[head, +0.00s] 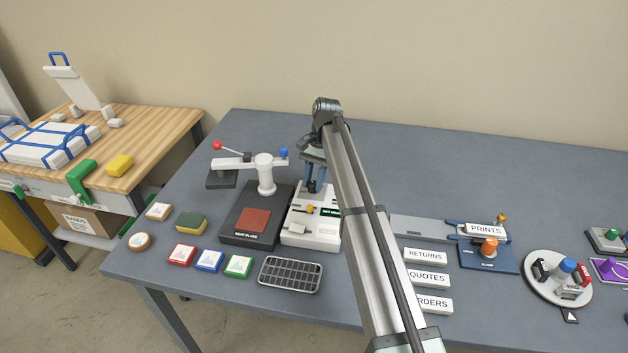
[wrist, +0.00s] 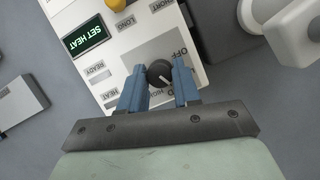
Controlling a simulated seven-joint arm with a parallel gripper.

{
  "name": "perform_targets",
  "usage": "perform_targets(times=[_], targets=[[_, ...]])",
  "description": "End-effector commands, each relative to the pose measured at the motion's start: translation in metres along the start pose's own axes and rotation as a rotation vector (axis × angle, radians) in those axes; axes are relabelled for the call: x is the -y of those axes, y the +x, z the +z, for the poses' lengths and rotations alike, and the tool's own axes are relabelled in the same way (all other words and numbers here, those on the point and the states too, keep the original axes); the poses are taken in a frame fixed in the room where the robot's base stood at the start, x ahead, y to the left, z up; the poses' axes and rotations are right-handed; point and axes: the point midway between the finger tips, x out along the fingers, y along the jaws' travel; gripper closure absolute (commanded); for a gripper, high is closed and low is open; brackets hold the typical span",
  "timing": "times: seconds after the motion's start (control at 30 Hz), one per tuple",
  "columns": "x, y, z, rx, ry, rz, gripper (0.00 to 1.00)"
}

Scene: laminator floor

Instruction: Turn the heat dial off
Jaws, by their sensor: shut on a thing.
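The heat dial (wrist: 159,73) is a small dark round knob with a light pointer line on a white control panel (wrist: 128,50). In the wrist view, OFF and HIGH are printed around it. The pointer slants toward the lower right of that view. My gripper (wrist: 159,84) has its two blue fingers on either side of the dial, shut on it. In the head view my gripper (head: 316,186) reaches down over the back of the white panel unit (head: 311,236), and the dial is hidden there. A green display (wrist: 87,35) on the panel reads SET HEAT.
The heat plate (head: 254,221) stands left of the panel, with a white lever press (head: 265,172) behind it. A yellow knob (wrist: 117,4) sits on the panel. A dark grid tray (head: 290,274) lies in front. The table behind the arm is clear.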

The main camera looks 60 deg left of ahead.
Motion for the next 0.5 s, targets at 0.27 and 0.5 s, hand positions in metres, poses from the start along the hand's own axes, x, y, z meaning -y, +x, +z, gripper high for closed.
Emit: perform_targets(times=[0.27,0.5], targets=[[0.0004,0.0004,0.0000,-0.001,-0.065,0.028,0.98],[0.0002,0.0006,0.0001,-0.001,-0.074,0.032,0.98]])
